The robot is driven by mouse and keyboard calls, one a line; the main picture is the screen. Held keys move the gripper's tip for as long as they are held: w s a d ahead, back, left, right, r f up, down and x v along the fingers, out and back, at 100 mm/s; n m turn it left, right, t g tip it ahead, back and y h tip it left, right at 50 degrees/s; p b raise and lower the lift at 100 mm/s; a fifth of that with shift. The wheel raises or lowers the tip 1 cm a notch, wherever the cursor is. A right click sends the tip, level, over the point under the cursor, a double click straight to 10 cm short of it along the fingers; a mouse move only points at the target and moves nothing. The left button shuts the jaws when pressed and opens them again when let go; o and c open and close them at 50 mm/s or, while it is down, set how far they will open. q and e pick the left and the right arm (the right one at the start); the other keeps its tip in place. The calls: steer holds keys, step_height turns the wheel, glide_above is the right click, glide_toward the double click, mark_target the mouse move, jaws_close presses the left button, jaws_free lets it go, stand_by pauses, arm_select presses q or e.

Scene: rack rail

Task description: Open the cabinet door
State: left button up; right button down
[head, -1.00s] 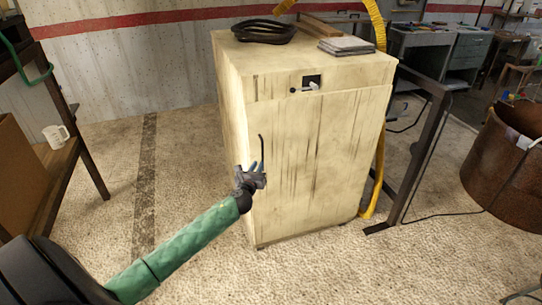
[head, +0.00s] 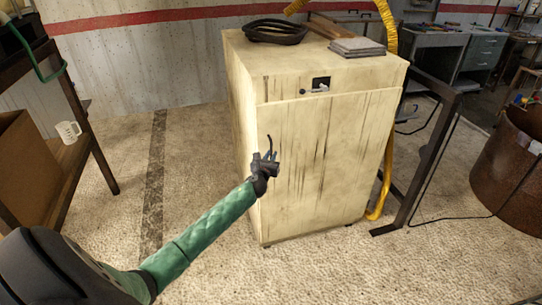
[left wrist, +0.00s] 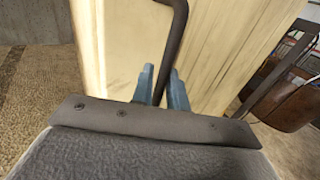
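A cream cabinet (head: 245,118) with dark streaks stands in the middle of the head view. Its front door (head: 325,165) fills most of the front; its upper left corner seems to stand slightly proud of the panel above. A dark, bent bar handle (head: 270,141) sits near the door's left edge. My left gripper (head: 268,161) is at the lower part of this handle. In the left wrist view, the handle (left wrist: 178,35) runs down between the two blue-grey fingers (left wrist: 161,88), which appear closed around it. The exact contact is partly hidden by my wrist. My right gripper is not in view.
A small latch (head: 318,88) sits on the upper panel. A coiled hose (head: 275,32) and grey slabs (head: 357,47) lie on top. A dark metal frame (head: 430,160) and rusty drum (head: 505,170) stand right. A shelf with a white mug (head: 68,131) stands left. Floor in front is clear.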

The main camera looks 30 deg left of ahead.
arm_select(q)
jaws_close()
steer(key=shift+d, duration=0.1)
